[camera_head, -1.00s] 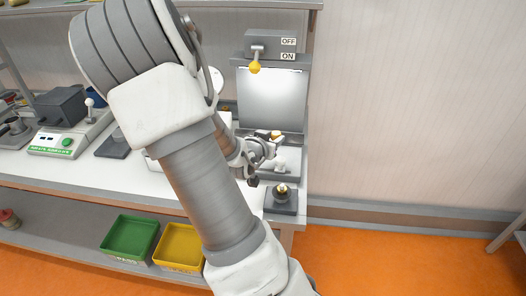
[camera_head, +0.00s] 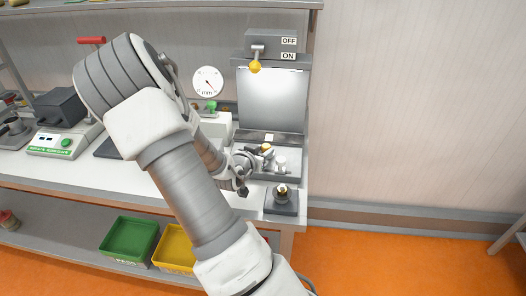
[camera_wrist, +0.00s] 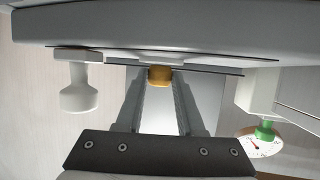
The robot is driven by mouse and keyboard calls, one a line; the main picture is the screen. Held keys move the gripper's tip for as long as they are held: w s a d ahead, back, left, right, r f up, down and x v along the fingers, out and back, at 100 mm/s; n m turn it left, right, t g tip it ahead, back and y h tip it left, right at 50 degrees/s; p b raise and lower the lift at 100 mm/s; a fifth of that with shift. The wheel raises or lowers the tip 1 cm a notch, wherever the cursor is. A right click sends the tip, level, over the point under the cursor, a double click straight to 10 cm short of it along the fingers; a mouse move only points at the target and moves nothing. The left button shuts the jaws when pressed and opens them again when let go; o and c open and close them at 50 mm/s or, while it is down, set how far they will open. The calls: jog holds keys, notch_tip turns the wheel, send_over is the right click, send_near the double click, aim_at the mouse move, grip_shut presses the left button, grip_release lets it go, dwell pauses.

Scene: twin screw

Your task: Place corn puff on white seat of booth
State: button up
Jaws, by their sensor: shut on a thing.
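The corn puff (camera_wrist: 160,76) is a small orange-yellow piece between my two fingertips in the wrist view; it is small in the head view (camera_head: 266,147). My gripper (camera_head: 262,152) is shut on it, inside the front of the booth (camera_head: 271,97). The booth has a bright silver back panel and a grey base. A white post with a wide head (camera_head: 280,163), which looks like the white seat, stands on the base just right of my gripper. In the wrist view, which is upside down, the post (camera_wrist: 78,92) is left of the puff and apart from it.
A yellow-knobbed lever (camera_head: 255,66) sits above the booth by OFF and ON labels. A dark block with a small knob (camera_head: 282,198) stands in front of the booth. A round dial (camera_head: 207,82) and a green knob (camera_head: 212,105) are to the left.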

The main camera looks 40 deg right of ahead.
jog(key=o, duration=0.9)
jog(key=shift+f, duration=0.1)
